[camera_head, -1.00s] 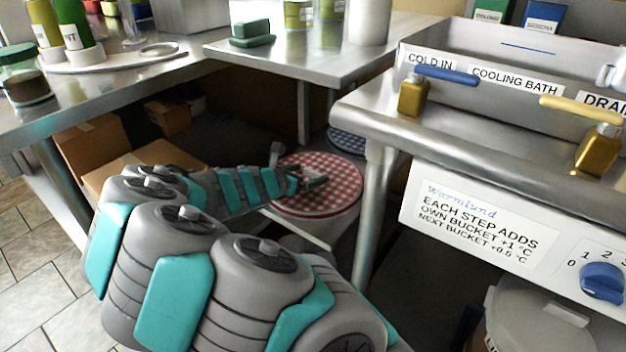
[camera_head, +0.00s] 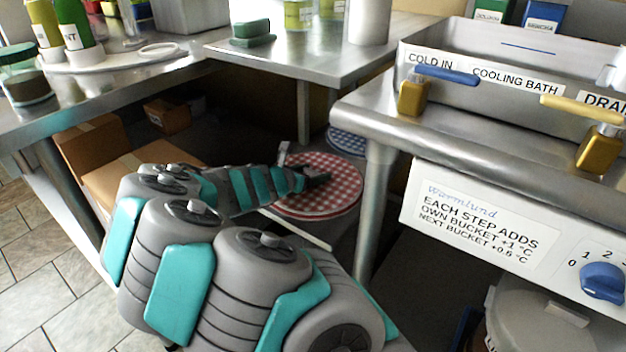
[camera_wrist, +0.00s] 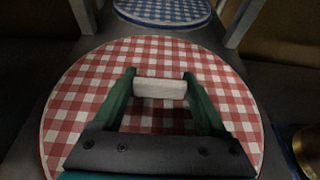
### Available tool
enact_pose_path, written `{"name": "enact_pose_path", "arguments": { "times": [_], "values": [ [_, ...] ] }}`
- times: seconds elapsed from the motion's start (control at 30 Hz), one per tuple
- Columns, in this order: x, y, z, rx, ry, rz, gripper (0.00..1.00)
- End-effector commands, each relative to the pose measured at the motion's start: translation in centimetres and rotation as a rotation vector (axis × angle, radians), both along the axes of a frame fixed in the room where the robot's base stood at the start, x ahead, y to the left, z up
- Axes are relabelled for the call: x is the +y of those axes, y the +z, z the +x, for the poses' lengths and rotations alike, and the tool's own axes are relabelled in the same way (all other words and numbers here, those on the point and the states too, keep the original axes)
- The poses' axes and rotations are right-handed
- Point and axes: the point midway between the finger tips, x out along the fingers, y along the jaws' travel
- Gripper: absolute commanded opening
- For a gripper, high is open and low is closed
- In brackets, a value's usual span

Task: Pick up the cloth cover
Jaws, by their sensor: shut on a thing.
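A round red-and-white checked cloth cover (camera_head: 335,199) lies on top of a bucket under the tables in the head view. It fills much of the wrist view (camera_wrist: 85,100). A pale block-shaped grip (camera_wrist: 160,88) stands out over the middle of this cover. My gripper (camera_wrist: 160,80) is shut on the pale grip, with one green finger at each end of it. In the head view my gripper (camera_head: 318,178) is over the cover, and its fingers are too dark and small there to tell their grip. The cover looks flat and level.
A blue-and-white checked cover (camera_head: 347,141) lies just behind the red one, also in the wrist view (camera_wrist: 165,10). A steel table leg (camera_head: 374,210) stands close to the right. Cardboard boxes (camera_head: 135,175) are at the left. The steel tabletop (camera_head: 300,58) is overhead.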

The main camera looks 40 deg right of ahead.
Motion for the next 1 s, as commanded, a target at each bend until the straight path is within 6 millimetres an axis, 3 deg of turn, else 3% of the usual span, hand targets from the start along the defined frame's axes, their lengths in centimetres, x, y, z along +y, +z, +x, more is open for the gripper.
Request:
{"name": "enact_pose_path", "arguments": {
  "times": [0.03, 0.3, 0.67, 1.0],
  "values": [
    [0.0, 0.0, 0.0, 0.0, 0.0, 0.0, 0.47],
    [0.0, 0.0, 0.0, 0.0, 0.0, 0.0, 0.17],
    [0.0, 0.6, 0.0, -0.001, 0.001, 0.0, 0.17],
    [0.0, 5.7, 0.0, -0.006, 0.0, 0.002, 0.17]
  ]
}}
